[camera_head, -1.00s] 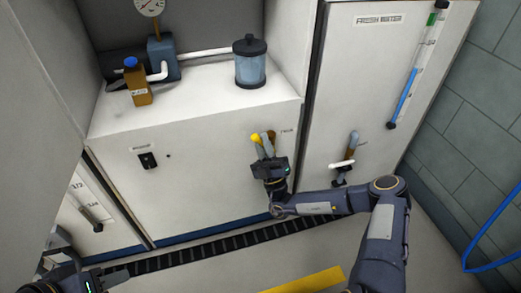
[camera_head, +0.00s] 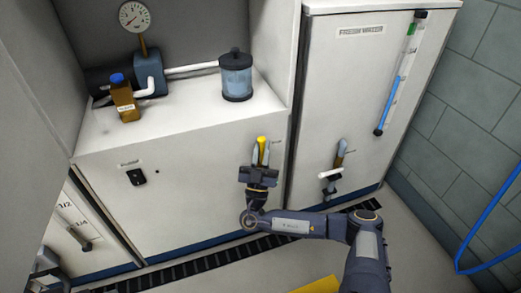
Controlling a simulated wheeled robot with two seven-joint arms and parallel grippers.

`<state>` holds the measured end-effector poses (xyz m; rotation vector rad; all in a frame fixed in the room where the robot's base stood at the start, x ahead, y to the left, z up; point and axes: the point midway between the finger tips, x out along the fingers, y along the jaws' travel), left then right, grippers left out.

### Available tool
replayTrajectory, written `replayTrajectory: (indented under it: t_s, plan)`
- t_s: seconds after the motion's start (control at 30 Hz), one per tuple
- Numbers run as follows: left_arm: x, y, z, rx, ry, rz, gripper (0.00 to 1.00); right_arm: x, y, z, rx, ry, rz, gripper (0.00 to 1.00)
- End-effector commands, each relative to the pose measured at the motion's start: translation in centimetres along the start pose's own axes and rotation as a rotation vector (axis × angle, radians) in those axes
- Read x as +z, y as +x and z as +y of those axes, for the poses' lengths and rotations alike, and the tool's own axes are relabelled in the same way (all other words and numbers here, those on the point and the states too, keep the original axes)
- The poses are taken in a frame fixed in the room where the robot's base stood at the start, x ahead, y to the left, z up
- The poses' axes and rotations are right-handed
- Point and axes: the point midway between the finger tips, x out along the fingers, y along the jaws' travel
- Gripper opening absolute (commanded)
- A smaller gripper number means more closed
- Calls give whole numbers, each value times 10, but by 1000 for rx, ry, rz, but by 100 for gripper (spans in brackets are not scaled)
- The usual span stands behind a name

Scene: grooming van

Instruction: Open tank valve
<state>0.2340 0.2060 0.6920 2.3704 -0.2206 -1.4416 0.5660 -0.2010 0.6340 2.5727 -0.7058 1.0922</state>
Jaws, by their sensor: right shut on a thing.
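A black switch (camera_head: 136,177) is on the cabinet front. A brown bottle (camera_head: 124,103), a pump with a gauge (camera_head: 134,16) and a clear filter canister (camera_head: 236,80) stand on top. A blue hose (camera_head: 488,228) hangs at the right wall. A dark floor grate (camera_head: 200,264) runs along the front.

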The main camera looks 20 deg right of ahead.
Motion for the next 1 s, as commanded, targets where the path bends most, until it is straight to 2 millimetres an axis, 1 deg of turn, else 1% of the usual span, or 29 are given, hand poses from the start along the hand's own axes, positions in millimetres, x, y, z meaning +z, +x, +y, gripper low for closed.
replayTrajectory:
  t_s: [0.43, 0.47, 0.6, 0.87, 0.93, 1.0]
  plan:
    - [0, 0, 0, 0, 0, 0, 36, 1, 0, 1, 6, 5, -6, 0]
    - [0, 0, 0, 0, 0, 0, 36, 0, 0, 1, 6, 5, -5, 19]
    - [0, 0, 0, 0, 0, 0, 36, 0, 0, 1, 6, 4, -5, 37]
    - [0, 0, 0, 0, 0, 0, 36, 0, 0, 0, 5, 4, -5, 37]
    - [0, 0, 0, 0, 0, 0, 36, 0, -3, 0, 4, 4, -6, 37]
    - [-1, -1, 1, 0, 0, 0, 36, 1, -11, 0, 4, 4, -8, 37]
